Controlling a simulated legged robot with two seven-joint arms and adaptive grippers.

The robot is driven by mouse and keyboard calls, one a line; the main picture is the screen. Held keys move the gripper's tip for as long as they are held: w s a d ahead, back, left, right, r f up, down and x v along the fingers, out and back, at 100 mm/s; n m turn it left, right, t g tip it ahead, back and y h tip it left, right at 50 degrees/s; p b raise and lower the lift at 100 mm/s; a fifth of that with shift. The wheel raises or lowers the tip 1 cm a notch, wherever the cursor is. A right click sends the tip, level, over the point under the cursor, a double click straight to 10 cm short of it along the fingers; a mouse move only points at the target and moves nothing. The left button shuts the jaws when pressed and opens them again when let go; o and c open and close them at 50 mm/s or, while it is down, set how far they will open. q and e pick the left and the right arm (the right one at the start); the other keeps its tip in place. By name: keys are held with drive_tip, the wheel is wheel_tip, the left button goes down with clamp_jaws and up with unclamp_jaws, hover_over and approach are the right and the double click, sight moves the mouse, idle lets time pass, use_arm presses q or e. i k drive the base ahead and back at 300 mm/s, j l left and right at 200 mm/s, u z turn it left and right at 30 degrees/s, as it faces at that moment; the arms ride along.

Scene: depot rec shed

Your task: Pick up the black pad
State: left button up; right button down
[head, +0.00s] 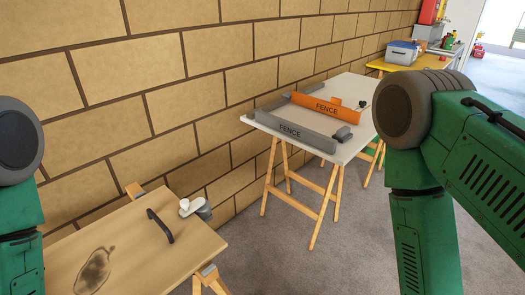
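I cannot make out a clear flat black pad in the head view. A thin, curved black piece (160,226), shaped like a handle, lies on the wooden table (130,235) at the lower left. A small dark item (362,104) sits near the right edge of the white table (345,150), too small to identify. My green arms show at the left and right edges, but both grippers are outside the picture.
The white table holds orange (328,107) and grey (290,130) FENCE pieces. A blue-and-white box (402,53) stands on the yellow table (382,64). A brick wall (150,70) runs behind.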

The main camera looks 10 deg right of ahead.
sight(343, 135)
drive_tip(key=l+u, duration=0.2)
drive_tip(key=u, duration=1.05)
drive_tip(key=l+u, duration=0.25)
drive_tip(key=l, duration=0.2)
drive_tip(key=k+l+u, duration=0.1)
drive_tip(key=l+u, duration=0.15)
drive_tip(key=l, duration=0.15)
drive_tip(key=k+l+u, duration=0.1)
drive_tip(key=l+u, duration=0.15)
drive_tip(key=l, duration=0.15)
drive_tip(key=k+l+u, duration=0.25)
drive_tip(key=l, duration=0.15)
drive_tip(key=l+u, duration=0.25)
drive_tip(key=k+l+u, duration=0.2)
drive_tip(key=l, duration=0.2)
drive_tip(key=k, duration=0.05)
